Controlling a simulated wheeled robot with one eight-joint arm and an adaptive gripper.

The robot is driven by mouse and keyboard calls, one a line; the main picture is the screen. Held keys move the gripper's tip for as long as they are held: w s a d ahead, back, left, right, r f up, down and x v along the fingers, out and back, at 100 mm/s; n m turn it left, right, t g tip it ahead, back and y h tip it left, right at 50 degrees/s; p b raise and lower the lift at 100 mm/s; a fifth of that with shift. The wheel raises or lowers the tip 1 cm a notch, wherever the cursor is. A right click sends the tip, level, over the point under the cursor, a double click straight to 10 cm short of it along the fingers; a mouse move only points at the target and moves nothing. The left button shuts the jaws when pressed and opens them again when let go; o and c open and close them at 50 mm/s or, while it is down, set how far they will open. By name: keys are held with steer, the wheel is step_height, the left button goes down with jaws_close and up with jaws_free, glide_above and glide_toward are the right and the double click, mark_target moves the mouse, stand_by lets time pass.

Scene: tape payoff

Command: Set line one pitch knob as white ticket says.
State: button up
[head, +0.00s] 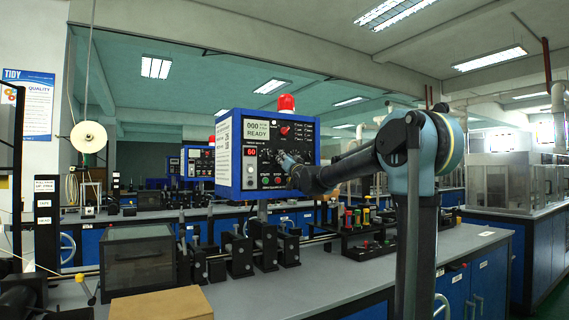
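A blue-framed control box (238,188) stands above the bench, with a red beacon (286,103) on top. Its small display (257,130) reads "000" and "READY". A white ticket (223,152) with print too small to read is on the box's left part. Small dark knobs (267,155) sit mid-panel; I cannot tell which is the pitch knob or where it points. My arm reaches in from the right, and my gripper (284,158) is at the panel face by the knobs, covering part of it. Its fingers are too small to tell open from shut, or whether they touch a knob.
The grey bench (330,275) carries a dark clear-sided box (138,260), a row of black blocks on rods (238,252), a tan box (162,304) and a black rack with coloured parts (365,232). A similar blue control box (190,163) stands behind.

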jaws_close()
steer(key=shift+d+n, duration=0.1)
steer(key=shift+n, duration=0.4)
steer(key=shift+w+d+n+g+y, duration=0.1)
steer(key=shift+n+g+y, duration=0.7)
steer(key=shift+n, duration=1.15)
steer(key=shift+w+d+n+g+y, duration=0.1)
steer(key=shift+n+g+y, duration=0.35)
steer(key=shift+n+y, duration=1.05)
steer(key=shift+w+d+n+g+y, duration=0.1)
steer(key=shift+n+g+y, duration=0.45)
steer(key=shift+n, duration=1.9)
steer(key=shift+o, duration=2.2)
jaws_free()
